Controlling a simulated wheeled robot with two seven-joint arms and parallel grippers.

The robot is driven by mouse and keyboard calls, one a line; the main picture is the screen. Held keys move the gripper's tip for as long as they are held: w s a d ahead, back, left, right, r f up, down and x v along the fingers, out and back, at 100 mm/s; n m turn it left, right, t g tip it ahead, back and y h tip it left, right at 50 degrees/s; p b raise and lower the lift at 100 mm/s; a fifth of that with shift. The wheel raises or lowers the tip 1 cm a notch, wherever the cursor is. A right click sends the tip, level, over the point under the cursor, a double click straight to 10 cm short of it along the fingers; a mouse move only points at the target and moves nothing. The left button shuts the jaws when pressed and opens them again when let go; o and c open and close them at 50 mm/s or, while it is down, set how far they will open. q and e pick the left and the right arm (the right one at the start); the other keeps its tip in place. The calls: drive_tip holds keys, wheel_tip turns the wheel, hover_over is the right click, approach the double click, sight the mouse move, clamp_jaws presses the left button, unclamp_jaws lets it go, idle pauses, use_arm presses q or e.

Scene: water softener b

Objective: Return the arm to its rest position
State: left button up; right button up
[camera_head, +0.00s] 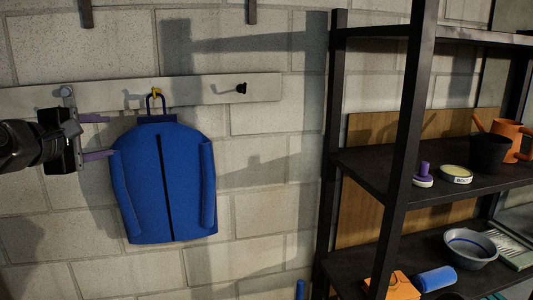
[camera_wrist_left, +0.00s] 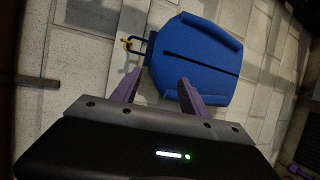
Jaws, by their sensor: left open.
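My left gripper (camera_head: 98,136) comes in from the left in the head view, its purple fingers apart and empty. It is just left of a blue jacket-shaped item (camera_head: 186,185) that hangs by a blue loop from a yellow hook (camera_head: 156,93) on a pale wall rail (camera_head: 203,91). In the left wrist view the open fingers (camera_wrist_left: 157,92) point toward the blue item (camera_wrist_left: 195,62), with no grip on it. Whether a fingertip touches its side edge I cannot tell. My right gripper is not in view.
A dark shelf unit (camera_head: 397,170) stands at the right. It holds a black pot (camera_head: 489,154), an orange watering can (camera_head: 512,138), a tin (camera_head: 456,174), a grey bowl (camera_head: 470,248) and a blue roll (camera_head: 435,279). A dark empty hook (camera_head: 241,88) is on the rail. The wall between is bare.

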use_arm(q)
drive_tip(key=w+d+f+m, duration=0.2)
drive_tip(key=f+m, duration=0.1)
drive_tip(key=f, duration=0.4)
drive_tip(key=w+d+f+m+g+y, duration=0.1)
drive_tip(key=w+d+f+m, duration=0.1)
drive_tip(key=f, duration=0.5)
drive_tip(key=w+d+f+m, duration=0.2)
drive_tip(key=d+f+m, duration=0.1)
drive_tip(key=f, duration=0.4)
drive_tip(key=s+d+f+m+g, duration=0.2)
drive_tip(key=d+f, duration=0.2)
drive_tip(key=f, duration=0.9)
drive_tip(key=s+d+f+m+g, duration=0.2)
drive_tip(key=s+d+f, duration=0.15)
drive_tip(key=f, duration=0.85)
drive_tip(key=s+d+f+m+g+h, duration=0.1)
drive_tip(key=s+d+f+m+g, duration=0.15)
drive_tip(key=s+f, duration=0.45)
drive_tip(key=s+d+f+m+g+h, duration=0.1)
drive_tip(key=s+d+f, duration=0.35)
drive_tip(key=f, duration=0.45)
drive_tip(key=s+d+f+g, duration=0.2)
drive_tip(key=s+f, duration=0.4)
drive_tip(key=s, duration=0.5)
drive_tip(key=s+d+f+g, duration=0.3)
drive_tip(key=s+f+g, duration=0.1)
drive_tip(key=s, duration=0.7)
drive_tip(key=shift+f+h, duration=0.4)
drive_tip(key=shift+f, duration=0.45)
